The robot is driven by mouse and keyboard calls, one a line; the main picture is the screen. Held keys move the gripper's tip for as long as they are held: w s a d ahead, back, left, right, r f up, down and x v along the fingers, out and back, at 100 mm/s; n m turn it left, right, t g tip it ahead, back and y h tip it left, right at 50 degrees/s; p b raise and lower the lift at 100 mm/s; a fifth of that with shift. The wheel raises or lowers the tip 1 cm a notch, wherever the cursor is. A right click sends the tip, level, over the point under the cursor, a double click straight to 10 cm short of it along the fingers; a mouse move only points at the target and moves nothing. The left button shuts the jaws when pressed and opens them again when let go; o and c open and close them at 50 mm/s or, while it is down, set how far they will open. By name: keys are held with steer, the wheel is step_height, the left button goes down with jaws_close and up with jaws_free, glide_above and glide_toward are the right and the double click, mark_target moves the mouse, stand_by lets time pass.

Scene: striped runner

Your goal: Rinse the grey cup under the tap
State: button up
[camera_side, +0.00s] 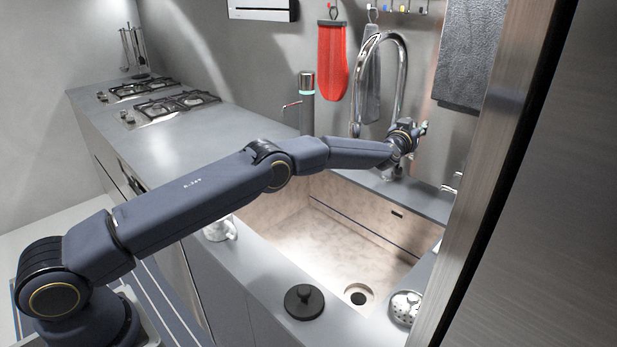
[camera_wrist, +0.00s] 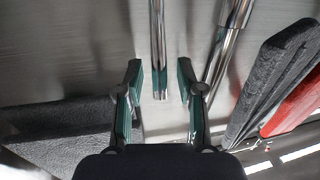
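A pale mug-like cup (camera_side: 220,229) stands on the counter at the near left edge of the sink, partly hidden by my arm; whether it is the grey cup I cannot tell for sure. The chrome tap (camera_side: 403,75) arches up behind the sink (camera_side: 300,225). My gripper (camera_side: 418,131) is at the tap, far from the cup. In the wrist view my gripper (camera_wrist: 160,82) has its two fingers apart. A thin chrome rod (camera_wrist: 157,40) ends between them, with gaps visible on both sides. A thicker chrome tube (camera_wrist: 231,40) passes to the right.
A black knobbed lid (camera_side: 304,301) and a perforated metal strainer (camera_side: 405,307) lie at the sink's front rim. A dark bottle (camera_side: 306,110) stands behind. A red mitt (camera_side: 332,60) and grey towel (camera_side: 468,50) hang on the wall. The sink basin looks empty.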

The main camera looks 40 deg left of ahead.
jaws_close()
stand_by(0.5)
steer(key=shift+s+f+n+t+y, duration=0.15)
steer(key=shift+s+f+t, duration=0.15)
steer(key=shift+s+t, duration=0.4)
steer(key=shift+s+f+n+t+y, duration=0.15)
steer(key=shift+s+f+t, duration=0.15)
steer(key=shift+s+t, duration=0.4)
steer(key=shift+w, duration=0.1)
steer(key=shift+o, duration=0.3)
jaws_free()
